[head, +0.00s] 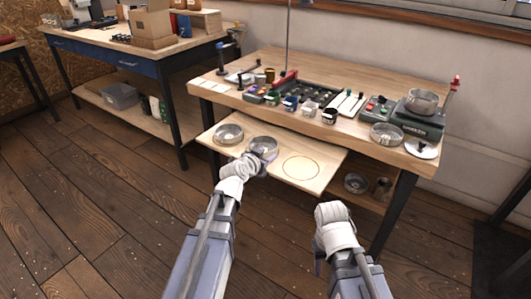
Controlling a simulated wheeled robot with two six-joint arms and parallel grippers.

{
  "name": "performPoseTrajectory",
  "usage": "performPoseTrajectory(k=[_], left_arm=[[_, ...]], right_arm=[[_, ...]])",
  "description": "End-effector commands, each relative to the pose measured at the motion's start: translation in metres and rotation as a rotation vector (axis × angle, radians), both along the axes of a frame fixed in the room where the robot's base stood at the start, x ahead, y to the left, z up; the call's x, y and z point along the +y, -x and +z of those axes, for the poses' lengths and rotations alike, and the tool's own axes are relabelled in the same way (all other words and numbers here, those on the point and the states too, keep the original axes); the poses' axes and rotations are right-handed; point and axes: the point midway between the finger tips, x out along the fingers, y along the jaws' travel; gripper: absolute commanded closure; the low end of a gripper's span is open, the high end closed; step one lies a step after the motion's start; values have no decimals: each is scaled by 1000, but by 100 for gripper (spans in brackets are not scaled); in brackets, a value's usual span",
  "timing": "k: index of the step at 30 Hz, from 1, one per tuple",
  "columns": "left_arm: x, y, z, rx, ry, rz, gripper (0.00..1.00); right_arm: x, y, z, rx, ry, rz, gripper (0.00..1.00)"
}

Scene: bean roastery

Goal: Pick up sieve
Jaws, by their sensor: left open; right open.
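Two round, shallow metal sieve-like pans sit on the pull-out board (215,149) in the head view. One pan (229,133) is at the left, and the other pan (264,143) is in the middle. My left gripper (262,158) is open at the near edge of the middle pan and partly covers it. I cannot tell whether it touches the pan. My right gripper (318,264) is open and low in front of the table, away from the pans, mostly hidden behind its own wrist.
A circle outline (301,167) marks a bare spot on the board. Another metal pan (386,134) stands on the table, one (422,100) on a scale (418,121), and one (355,183) on the lower shelf. Small tools and jars crowd the tabletop (345,72).

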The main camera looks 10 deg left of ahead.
Motion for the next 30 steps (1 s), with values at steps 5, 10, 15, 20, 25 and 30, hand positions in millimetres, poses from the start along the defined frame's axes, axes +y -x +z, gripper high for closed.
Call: performPoseTrajectory(k=[5,10,15,20,25,30], left_arm=[[-3,-18,-9,1,2,-1,52],[-5,-23,-10,1,0,-2,52],[-7,-32,-15,1,0,-2,52],[-11,-54,-25,2,2,-2,52],[-14,-70,-30,1,0,-1,52],[-14,-69,-29,1,0,-1,52]], right_arm=[[0,0,-9,0,1,0,50],[0,0,-10,-1,2,0,50],[-1,0,-14,-1,2,1,50],[-1,0,-24,-1,4,1,50],[-1,0,-30,-1,5,2,50],[-1,0,-29,-1,5,2,50]])
